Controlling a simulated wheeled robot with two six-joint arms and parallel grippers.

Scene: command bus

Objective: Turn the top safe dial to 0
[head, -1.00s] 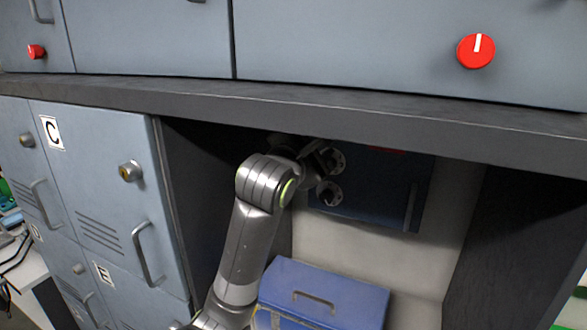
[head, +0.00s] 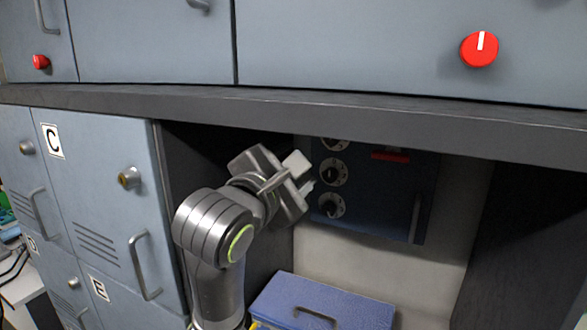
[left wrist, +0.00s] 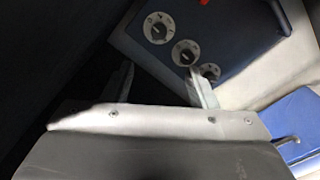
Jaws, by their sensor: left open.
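The dark blue safe (head: 385,205) is mounted in the recess under the dark ledge. Its top dial (head: 332,144) is partly cut off by the ledge in the head view. The middle dial (head: 333,173) and bottom dial (head: 331,205) sit below it. In the left wrist view the top dial (left wrist: 158,27) is the upper left one of the three; its setting is too small to read surely. My left gripper (head: 303,174) is open and empty, just left of the dials and apart from them. Its two fingers also show in the left wrist view (left wrist: 163,82). My right gripper is not in view.
A blue box (head: 335,294) with a handle stands below the safe. The ledge (head: 400,120) overhangs the recess. Grey lockers (head: 95,190) stand on the left. A red knob (head: 480,49) is on the cabinet above.

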